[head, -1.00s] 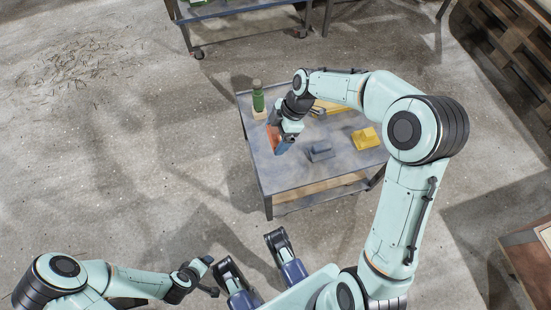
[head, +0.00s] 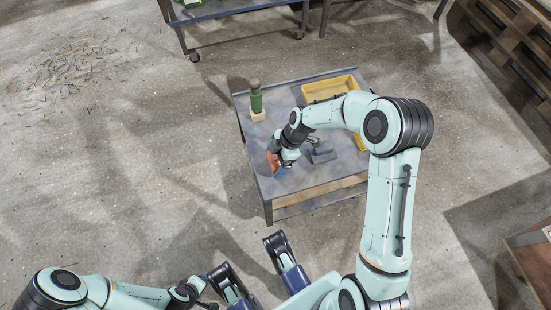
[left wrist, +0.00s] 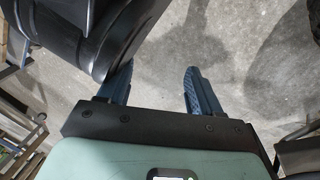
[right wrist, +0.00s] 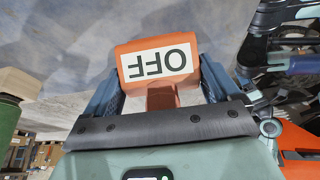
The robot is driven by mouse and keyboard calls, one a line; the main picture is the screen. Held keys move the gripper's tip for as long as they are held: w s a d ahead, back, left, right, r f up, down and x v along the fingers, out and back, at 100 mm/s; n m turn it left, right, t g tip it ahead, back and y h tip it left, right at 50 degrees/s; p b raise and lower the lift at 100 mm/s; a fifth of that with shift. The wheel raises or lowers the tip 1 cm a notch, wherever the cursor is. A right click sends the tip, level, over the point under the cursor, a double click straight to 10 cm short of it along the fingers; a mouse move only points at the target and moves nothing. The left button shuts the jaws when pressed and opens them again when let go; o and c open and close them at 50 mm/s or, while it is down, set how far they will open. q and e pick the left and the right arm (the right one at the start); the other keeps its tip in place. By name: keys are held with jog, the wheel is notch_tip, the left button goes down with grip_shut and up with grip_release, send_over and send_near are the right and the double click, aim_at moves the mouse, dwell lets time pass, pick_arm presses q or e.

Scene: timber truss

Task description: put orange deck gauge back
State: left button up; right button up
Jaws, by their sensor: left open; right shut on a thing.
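The orange deck gauge (right wrist: 158,72) is a block with a white label reading OFF, upside down in the right wrist view. My right gripper (right wrist: 158,88) is shut on it, with a blue finger on each side. In the head view the gauge (head: 273,163) shows as a small orange patch beside my right gripper (head: 281,170), over the left part of the grey table (head: 262,145). I cannot tell whether it touches the tabletop. My left gripper (left wrist: 158,85) is open and empty above the bare floor, away from the table.
A green bottle (head: 256,101) stands on a light wooden block at the table's back left. A yellow tray (head: 322,90) lies at the back. A grey-blue block (head: 320,153) sits right of my gripper. Another wheeled table (head: 240,10) stands behind. The table's front left corner is clear.

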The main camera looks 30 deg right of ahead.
jog(key=shift+r, duration=0.1)
jog(key=o, duration=0.9)
jog(key=shift+c, duration=0.2)
